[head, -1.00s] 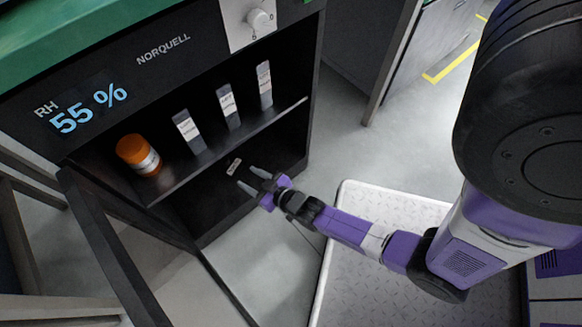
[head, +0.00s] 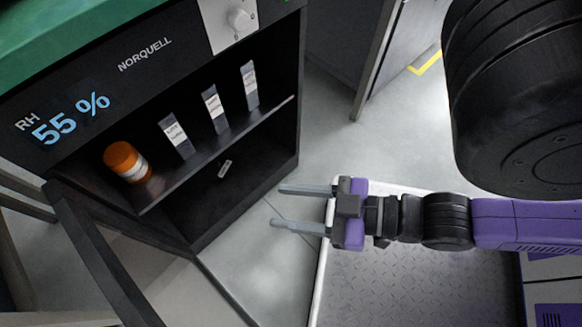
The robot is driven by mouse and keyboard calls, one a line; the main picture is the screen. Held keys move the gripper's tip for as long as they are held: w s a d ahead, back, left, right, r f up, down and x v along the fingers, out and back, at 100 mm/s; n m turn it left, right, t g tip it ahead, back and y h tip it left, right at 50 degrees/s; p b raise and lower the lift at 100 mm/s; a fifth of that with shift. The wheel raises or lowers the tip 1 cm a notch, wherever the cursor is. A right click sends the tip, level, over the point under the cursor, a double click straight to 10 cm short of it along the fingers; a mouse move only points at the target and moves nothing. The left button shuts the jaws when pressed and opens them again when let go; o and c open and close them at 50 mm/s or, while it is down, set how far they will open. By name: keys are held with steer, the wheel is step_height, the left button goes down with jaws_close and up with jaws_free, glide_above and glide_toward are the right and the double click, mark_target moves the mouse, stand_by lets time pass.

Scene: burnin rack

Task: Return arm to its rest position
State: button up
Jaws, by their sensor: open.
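My gripper (head: 279,206) is in the middle of the head view, outside the dark cabinet and to the right of its opening. Its two grey fingers point left, spread apart, with nothing between them. My purple and black arm (head: 525,222) reaches in from the right, above a light metal platform. The cabinet (head: 245,195) stands open on the left, with its display reading RH 55 %. An orange jar (head: 123,160) with a white label and several grey labelled boxes (head: 213,108) stand on its shelf (head: 205,160).
A small labelled piece (head: 225,168) is in the cabinet's lower space. The open cabinet door (head: 95,250) juts out at lower left. Grey floor (head: 330,130) is clear between the cabinet and a grey unit (head: 340,45) at the back. The platform (head: 400,290) has a pale rim.

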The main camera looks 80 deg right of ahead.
step_height(320, 180, up, 35)
steer(key=p, duration=3.5)
